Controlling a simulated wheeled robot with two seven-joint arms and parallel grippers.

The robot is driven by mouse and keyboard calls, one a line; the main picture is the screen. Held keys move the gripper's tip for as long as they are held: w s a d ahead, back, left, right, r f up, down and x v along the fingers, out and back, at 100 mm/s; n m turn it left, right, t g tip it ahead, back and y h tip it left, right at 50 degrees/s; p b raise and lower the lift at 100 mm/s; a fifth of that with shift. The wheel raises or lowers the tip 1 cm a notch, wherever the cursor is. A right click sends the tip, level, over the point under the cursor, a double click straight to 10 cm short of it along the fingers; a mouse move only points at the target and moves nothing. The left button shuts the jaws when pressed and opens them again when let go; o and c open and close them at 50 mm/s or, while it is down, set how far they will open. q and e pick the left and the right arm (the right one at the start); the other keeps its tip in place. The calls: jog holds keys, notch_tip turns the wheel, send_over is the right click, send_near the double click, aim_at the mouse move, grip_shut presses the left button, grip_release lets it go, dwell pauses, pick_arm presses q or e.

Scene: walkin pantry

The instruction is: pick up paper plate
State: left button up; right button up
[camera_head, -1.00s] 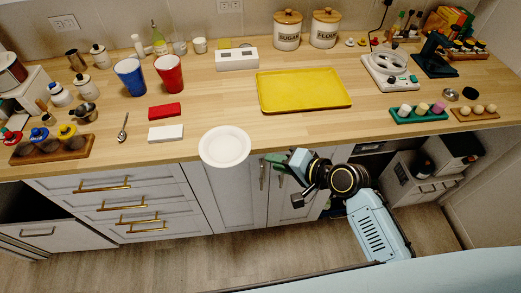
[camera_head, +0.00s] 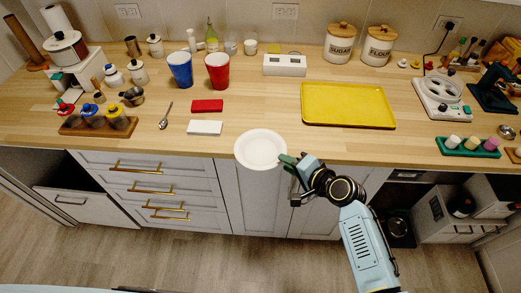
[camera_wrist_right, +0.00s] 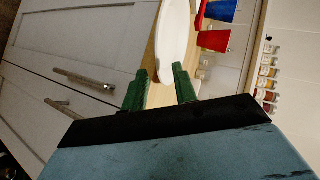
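The white paper plate (camera_head: 261,149) lies at the front edge of the wooden counter in the head view, its near rim over the edge. My right gripper (camera_head: 289,162) is at the plate's right front rim. In the right wrist view, its two green fingers (camera_wrist_right: 159,80) stand apart, so it is open. The plate (camera_wrist_right: 173,32) appears there ahead of the fingers, its near end in line with the gap. I cannot tell whether the rim is between the fingers or touching one. My left gripper is not in view.
A yellow tray (camera_head: 348,105) lies right of the plate. A white block (camera_head: 205,128) and a red block (camera_head: 207,106) lie to its left, with red (camera_head: 217,71) and blue (camera_head: 180,70) cups behind. Cabinet fronts (camera_head: 252,195) drop below the counter edge. Counter behind the plate is clear.

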jog(key=shift+x, duration=1.2)
jog(key=shift+c, duration=0.2)
grip_shut()
